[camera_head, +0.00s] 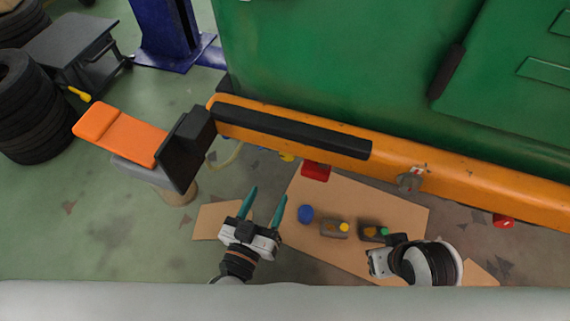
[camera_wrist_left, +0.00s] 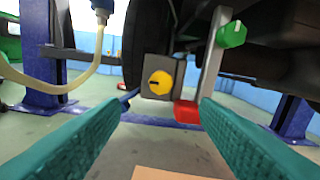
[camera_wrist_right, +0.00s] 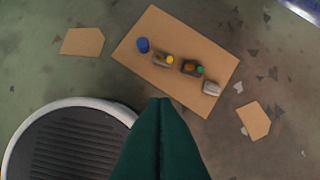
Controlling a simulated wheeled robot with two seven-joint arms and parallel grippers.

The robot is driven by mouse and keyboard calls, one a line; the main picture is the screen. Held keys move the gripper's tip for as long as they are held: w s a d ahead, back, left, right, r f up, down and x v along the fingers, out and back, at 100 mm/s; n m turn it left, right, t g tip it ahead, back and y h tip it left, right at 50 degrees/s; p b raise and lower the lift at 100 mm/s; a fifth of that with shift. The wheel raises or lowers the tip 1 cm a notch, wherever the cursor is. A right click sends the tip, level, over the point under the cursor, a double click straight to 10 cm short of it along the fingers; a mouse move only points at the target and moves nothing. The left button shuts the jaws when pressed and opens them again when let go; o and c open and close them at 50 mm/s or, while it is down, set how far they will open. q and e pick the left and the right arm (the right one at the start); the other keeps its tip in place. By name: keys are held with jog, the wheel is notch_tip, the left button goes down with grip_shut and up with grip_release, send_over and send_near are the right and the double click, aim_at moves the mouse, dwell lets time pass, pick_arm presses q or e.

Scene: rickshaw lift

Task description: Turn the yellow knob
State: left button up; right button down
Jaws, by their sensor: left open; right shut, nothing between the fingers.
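The yellow knob (camera_wrist_left: 161,82) is round with a dark slot and sits on the front of a grey box (camera_wrist_left: 163,68) in the left wrist view. My left gripper (camera_head: 268,193) is open, its teal fingers pointing toward the green vehicle's orange bumper. In the left wrist view the knob shows between and beyond the fingertips, apart from them. In the head view a small yellow patch (camera_head: 287,157) peeks out below the bumper; I cannot tell whether it is the knob. My right gripper (camera_wrist_right: 165,102) is shut and empty above the floor.
A green knob (camera_wrist_left: 231,35) on a grey bar and a red block (camera_wrist_left: 187,113) are right of the box. The orange bumper (camera_head: 470,181) overhangs. Cardboard (camera_head: 400,215) with a blue cup (camera_head: 305,213) and small parts lies on the floor. An orange-topped stand (camera_head: 120,134) is left.

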aim_at(285, 159)
pick_arm(q)
jog(key=shift+x, duration=5.85)
pick_arm(e)
jog(key=shift+w+a+r+t+y, duration=0.2)
jog(key=shift+w+t, duration=0.25)
jog(key=shift+w, duration=0.3)
jog(key=shift+w+a+r+t+y, duration=0.1)
jog(key=shift+w+a+r+t, duration=0.1)
jog(key=shift+w+t, duration=0.4)
pick_arm(q)
jog(key=shift+c, duration=0.4)
pick_arm(e)
jog(key=shift+w, duration=0.1)
